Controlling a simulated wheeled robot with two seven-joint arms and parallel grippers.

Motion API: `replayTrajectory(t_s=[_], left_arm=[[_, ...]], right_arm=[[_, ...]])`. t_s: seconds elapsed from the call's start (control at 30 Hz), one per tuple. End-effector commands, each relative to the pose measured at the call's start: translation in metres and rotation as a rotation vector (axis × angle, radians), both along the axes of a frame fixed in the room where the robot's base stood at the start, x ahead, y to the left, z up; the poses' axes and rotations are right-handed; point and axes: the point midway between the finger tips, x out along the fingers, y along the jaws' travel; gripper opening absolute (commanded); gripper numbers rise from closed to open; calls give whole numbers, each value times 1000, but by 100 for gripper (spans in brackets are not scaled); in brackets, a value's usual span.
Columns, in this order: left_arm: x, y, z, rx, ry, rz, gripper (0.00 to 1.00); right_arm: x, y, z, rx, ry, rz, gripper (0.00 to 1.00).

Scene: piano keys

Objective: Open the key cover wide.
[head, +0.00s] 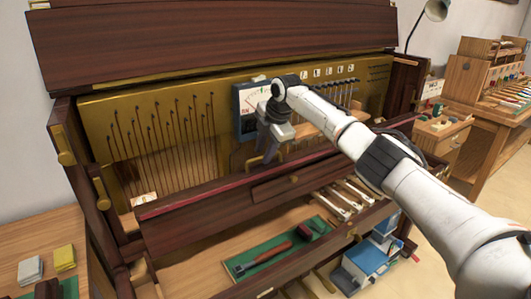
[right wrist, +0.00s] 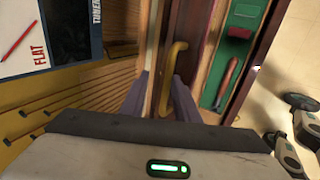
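The key cover (head: 205,203) looks like the long dark red-brown board across the piano front, with a red strip along its edge. I cannot tell how far it is open. A curved brass handle (right wrist: 174,62) shows in the right wrist view. My right gripper (right wrist: 160,95) has its two purple-grey fingers apart, one on each side of the handle, with a visible gap on the left side. In the head view my right gripper (head: 264,146) points down at the middle of the piano, and its wrist hides part of the board there. My left gripper is not in view.
The opened piano front shows a gold panel (head: 95,125) with strings. A meter box (head: 250,100) stands behind my right wrist. A lower tray holds a green mat (head: 245,262) and a wooden-handled tool (head: 265,258). A blue box (head: 370,265) stands below right. A wooden desk (head: 490,125) is at right.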

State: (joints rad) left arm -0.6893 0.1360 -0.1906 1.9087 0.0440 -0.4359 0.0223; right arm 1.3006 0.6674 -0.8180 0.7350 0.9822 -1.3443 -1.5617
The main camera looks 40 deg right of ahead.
Motion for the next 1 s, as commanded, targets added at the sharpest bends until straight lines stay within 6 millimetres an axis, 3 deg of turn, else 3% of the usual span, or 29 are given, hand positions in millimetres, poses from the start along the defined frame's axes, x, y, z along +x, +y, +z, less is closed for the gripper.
replayTrajectory(t_s=[0.37, 0.8, 1.0], left_arm=[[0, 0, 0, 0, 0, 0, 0], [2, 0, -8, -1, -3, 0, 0], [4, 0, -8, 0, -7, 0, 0]], right_arm=[[-3, 1, 1, 2, 7, 3, 27], [-34, 3, 71, 0, 1, 2, 27], [-42, 4, 90, 1, 2, 1, 27]])
